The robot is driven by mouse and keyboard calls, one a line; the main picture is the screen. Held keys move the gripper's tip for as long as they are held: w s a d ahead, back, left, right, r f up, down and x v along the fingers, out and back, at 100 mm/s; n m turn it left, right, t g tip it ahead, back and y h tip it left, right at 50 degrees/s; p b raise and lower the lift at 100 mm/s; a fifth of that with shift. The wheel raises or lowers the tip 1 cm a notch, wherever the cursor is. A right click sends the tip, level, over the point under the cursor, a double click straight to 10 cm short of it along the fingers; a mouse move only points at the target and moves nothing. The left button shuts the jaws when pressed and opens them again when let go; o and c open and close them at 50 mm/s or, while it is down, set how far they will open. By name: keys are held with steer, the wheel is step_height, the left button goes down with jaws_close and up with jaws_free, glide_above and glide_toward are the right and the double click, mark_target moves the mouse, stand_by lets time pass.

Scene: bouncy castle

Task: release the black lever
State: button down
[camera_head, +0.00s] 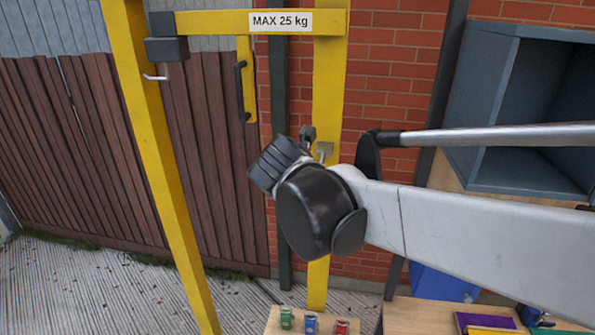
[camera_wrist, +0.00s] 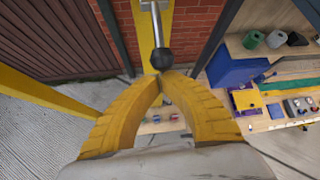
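The black lever is a black ball knob (camera_wrist: 161,59) on a metal rod fixed to the yellow post; in the head view its dark knob (camera_head: 308,134) shows just above my wrist. My gripper (camera_wrist: 160,73) has yellow ribbed fingers whose tips meet right below the knob in the wrist view. The knob shows whole, just beyond the tips, not between them. Whether the tips touch it I cannot tell. In the head view my black wrist hides the fingers.
A yellow post (camera_head: 329,80) stands against the brick wall, with a yellow beam marked MAX 25 kg (camera_head: 280,21) above. A black handle (camera_head: 240,92) hangs at left. A blue-grey cabinet (camera_head: 525,110) is at right. Small colored cans (camera_head: 311,323) stand on a wooden surface below.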

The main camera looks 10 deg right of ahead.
steer(key=shift+s+r, duration=0.25)
steer(key=shift+r, duration=0.4)
steer(key=shift+r+p, duration=0.1)
steer(key=shift+p, duration=0.2)
